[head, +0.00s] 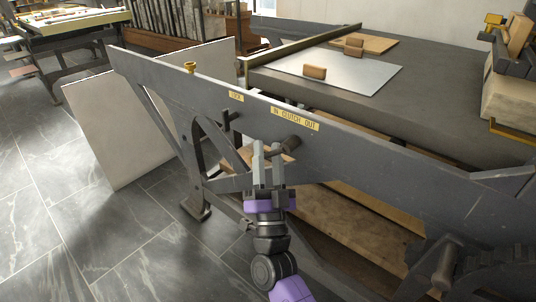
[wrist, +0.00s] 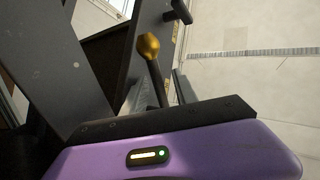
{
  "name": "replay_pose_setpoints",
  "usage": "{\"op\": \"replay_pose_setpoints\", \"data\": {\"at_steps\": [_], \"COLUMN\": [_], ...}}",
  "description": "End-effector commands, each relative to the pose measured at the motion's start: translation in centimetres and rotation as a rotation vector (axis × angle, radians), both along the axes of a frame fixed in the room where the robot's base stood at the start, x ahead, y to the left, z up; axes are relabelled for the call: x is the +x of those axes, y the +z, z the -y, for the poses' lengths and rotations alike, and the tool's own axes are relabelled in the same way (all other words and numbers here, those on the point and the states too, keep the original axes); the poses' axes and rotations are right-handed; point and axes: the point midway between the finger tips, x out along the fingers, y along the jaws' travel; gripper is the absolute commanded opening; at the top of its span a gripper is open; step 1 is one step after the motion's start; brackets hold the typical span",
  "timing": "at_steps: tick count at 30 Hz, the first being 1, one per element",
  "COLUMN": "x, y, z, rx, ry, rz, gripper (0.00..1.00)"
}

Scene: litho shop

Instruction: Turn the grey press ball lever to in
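The grey press (head: 350,150) fills the middle and right of the head view. Its side rail has a yellow plate (head: 295,118) reading "IN CLUTCH OUT". In the wrist view the ball lever (wrist: 149,46) is a brass ball on a thin dark rod, leaning slightly left.
A smaller dark handle (head: 230,118) is to the left, under another yellow plate (head: 236,96). A pale board (head: 115,125) leans behind. Tiled floor lies free at left.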

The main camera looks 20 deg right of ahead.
Motion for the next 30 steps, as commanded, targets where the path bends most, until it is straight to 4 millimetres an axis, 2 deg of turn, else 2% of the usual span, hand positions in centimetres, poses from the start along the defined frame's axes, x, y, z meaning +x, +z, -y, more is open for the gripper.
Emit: {"op": "replay_pose_setpoints", "data": {"at_steps": [10, 22, 30], "x": [-0.4, -4.8, -5.9], "y": [-0.4, -4.1, -5.1], "z": [-0.1, -0.9, -1.1], "rx": [-0.001, -0.001, 0.0], "ry": [0.0, 0.0, 0.0], "rz": [-0.002, -0.003, 0.0], "gripper": [0.34, 0.34, 0.34]}}
